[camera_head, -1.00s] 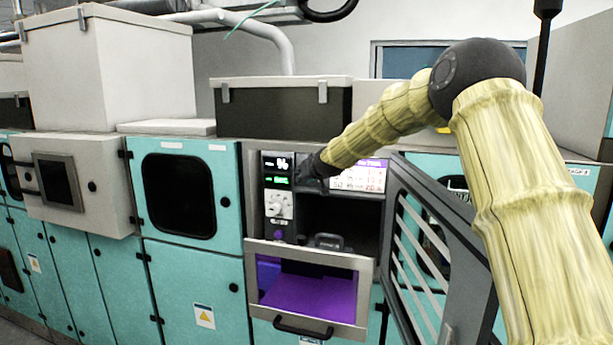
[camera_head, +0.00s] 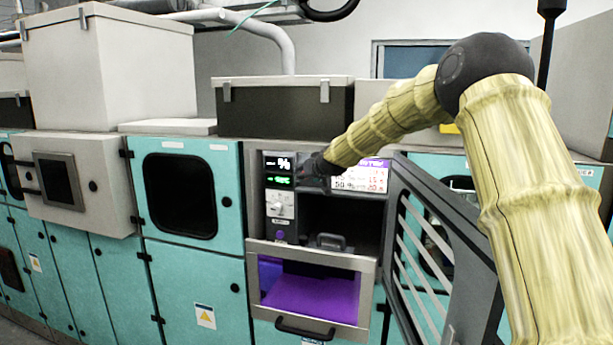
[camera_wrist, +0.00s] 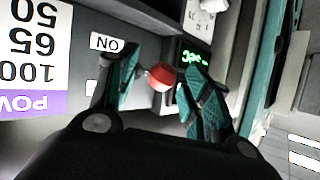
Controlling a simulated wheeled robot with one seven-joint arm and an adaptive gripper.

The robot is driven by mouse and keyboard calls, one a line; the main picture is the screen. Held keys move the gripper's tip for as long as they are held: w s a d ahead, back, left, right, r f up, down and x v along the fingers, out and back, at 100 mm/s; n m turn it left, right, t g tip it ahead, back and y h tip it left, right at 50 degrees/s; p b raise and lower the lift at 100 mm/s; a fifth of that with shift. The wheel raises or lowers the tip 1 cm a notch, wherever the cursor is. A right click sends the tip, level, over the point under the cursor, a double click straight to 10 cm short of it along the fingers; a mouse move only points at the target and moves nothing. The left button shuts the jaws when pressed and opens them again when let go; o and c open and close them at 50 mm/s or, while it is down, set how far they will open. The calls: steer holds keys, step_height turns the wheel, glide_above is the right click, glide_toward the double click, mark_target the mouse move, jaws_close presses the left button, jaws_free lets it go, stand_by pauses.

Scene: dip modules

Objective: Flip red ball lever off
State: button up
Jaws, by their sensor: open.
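The red ball (camera_wrist: 161,76) of the lever shows in the wrist view, with a pale part just below it. It sits between the two teal-padded fingers of my gripper (camera_wrist: 160,88). The fingers are open, one on each side of the ball, and I cannot tell whether either touches it. An upside-down "ON" label (camera_wrist: 107,43) is on the panel to the left of the lever. In the head view my gripper (camera_head: 315,168) is at the control panel, and the lever is hidden behind it.
A lit green display (camera_wrist: 192,58) is beside the lever. A white board with numbers (camera_head: 360,178) is right of my gripper. Below are an open compartment and a purple-lined drawer (camera_head: 312,294). A slatted door (camera_head: 432,250) stands open at the right, near my arm.

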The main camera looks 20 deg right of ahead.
steer(key=v, duration=1.1)
steer(key=shift+s+r, duration=0.2)
steer(key=shift+s, duration=0.1)
